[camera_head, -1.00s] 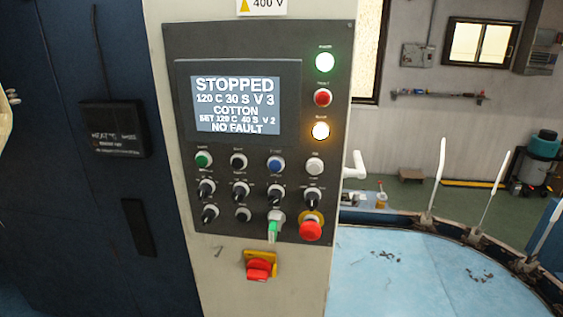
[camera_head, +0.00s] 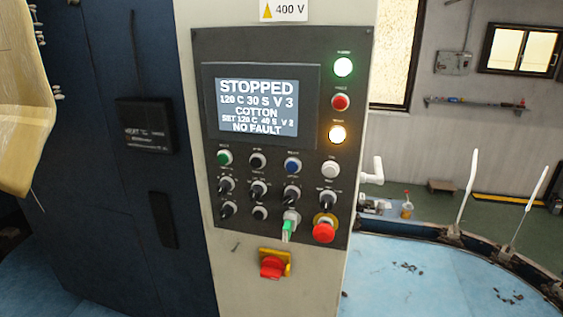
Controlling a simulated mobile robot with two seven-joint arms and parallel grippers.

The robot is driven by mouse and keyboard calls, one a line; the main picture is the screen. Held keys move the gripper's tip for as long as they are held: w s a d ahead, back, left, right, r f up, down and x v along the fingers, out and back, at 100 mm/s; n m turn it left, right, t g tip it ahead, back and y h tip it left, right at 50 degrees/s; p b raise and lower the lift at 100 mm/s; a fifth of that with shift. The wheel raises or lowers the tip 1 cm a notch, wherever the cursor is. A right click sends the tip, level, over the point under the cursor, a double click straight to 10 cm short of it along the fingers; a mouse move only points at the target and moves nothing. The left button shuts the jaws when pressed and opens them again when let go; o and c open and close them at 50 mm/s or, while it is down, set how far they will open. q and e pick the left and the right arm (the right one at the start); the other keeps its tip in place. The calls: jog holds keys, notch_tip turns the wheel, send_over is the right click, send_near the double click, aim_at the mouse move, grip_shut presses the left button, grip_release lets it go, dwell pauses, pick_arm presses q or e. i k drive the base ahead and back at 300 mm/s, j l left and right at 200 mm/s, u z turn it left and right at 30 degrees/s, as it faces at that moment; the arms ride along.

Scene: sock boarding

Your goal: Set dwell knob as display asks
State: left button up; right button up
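The display (camera_head: 257,107) on the control panel reads STOPPED, 120 C 30 S V 3, COTTON, SET 120 C 40 S V 2, NO FAULT. Below it are a row of push buttons and two rows of black knobs. The upper knob row has a left knob (camera_head: 227,185), a second knob (camera_head: 259,189), a third knob (camera_head: 291,194) and a right knob (camera_head: 328,199). The lower row has a left knob (camera_head: 228,209) and a small round one (camera_head: 260,213). The labels are too small to read, so I cannot tell which is the dwell knob. Neither gripper is in view.
A green-tagged key switch (camera_head: 288,228), a red emergency stop (camera_head: 324,231) and a red-yellow main switch (camera_head: 273,265) sit low on the cabinet. Green (camera_head: 343,67) and amber (camera_head: 338,134) lamps are lit. A light-blue round table (camera_head: 420,285) with upright white forms is at right.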

aim_at(224, 186)
jog(key=i+j+u, duration=0.1)
jog(key=u, duration=0.3)
jog(key=i+j+u, duration=0.1)
jog(key=u, duration=0.25)
jog(key=i+j+u, duration=0.1)
jog(key=u, duration=0.3)
